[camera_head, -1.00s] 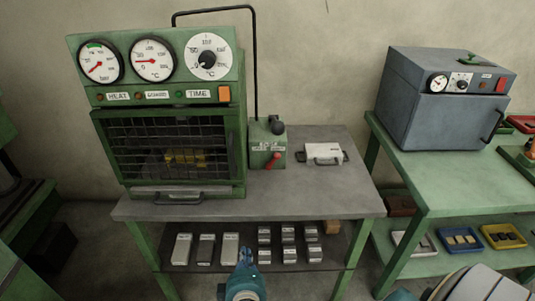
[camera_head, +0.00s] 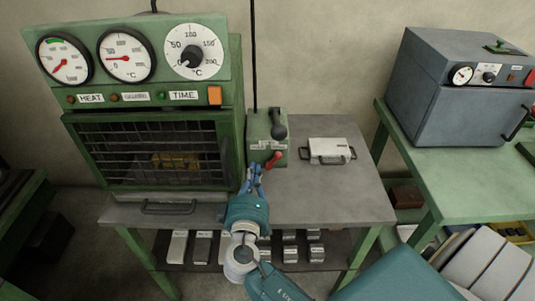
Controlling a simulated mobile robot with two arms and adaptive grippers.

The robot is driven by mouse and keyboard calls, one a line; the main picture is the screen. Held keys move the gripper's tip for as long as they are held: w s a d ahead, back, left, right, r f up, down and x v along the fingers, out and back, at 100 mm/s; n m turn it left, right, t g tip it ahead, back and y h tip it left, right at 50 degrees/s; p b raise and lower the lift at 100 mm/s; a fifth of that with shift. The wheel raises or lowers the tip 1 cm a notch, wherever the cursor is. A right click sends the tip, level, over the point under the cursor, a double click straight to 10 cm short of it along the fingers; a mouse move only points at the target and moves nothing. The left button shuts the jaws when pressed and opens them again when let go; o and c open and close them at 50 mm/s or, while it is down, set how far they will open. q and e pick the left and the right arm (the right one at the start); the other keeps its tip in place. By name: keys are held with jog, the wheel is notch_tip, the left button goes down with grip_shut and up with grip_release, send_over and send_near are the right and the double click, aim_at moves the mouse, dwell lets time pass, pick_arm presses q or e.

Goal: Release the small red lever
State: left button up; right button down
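The small red lever (camera_head: 273,159) sticks out from the front of a green box (camera_head: 262,137) beside the press on the grey table. The lever is tilted, with its free end up to the right. A larger dark-knobbed handle (camera_head: 279,130) is above it on the same box. My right gripper (camera_head: 256,170) is just left of and below the red lever, its fingertips close to it. I cannot tell whether they touch it. Its blue fingers look close together, but the gap between them is unclear. My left gripper is out of view.
The green press (camera_head: 130,100) with dials and a wire guard stands left of the box. A white case with handles (camera_head: 330,150) lies on the table (camera_head: 350,190) to the right. Metal blocks sit on the shelf below. A grey oven (camera_head: 460,90) stands on the right bench.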

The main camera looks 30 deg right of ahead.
aim_at(273, 149)
jog(key=p+x, duration=0.2)
jog(key=x, duration=0.5)
jog(key=shift+w+d, duration=0.25)
jog(key=shift+w, duration=0.1)
jog(key=shift+s+d+f+p, duration=0.25)
jog(key=shift+s+d+f, duration=0.2)
jog(key=shift+d, duration=0.15)
jog(key=shift+s+d+f+p, duration=0.3)
jog(key=shift+d+f, duration=0.15)
jog(key=shift+d, duration=0.2)
jog(key=shift+d+f, duration=0.1)
jog(key=shift+d, duration=0.1)
jog(key=shift+d+f, duration=0.1)
jog(key=shift+f, duration=0.05)
jog(key=shift+s+f+b, duration=0.1)
jog(key=shift+b, duration=0.2)
jog(key=shift+s+d+f+m+b, duration=0.3)
jog(key=shift+d+m+b, duration=0.2)
jog(key=shift+b, duration=0.45)
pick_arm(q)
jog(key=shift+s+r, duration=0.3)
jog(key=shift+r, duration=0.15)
pick_arm(e)
jog(key=shift+r, duration=0.15)
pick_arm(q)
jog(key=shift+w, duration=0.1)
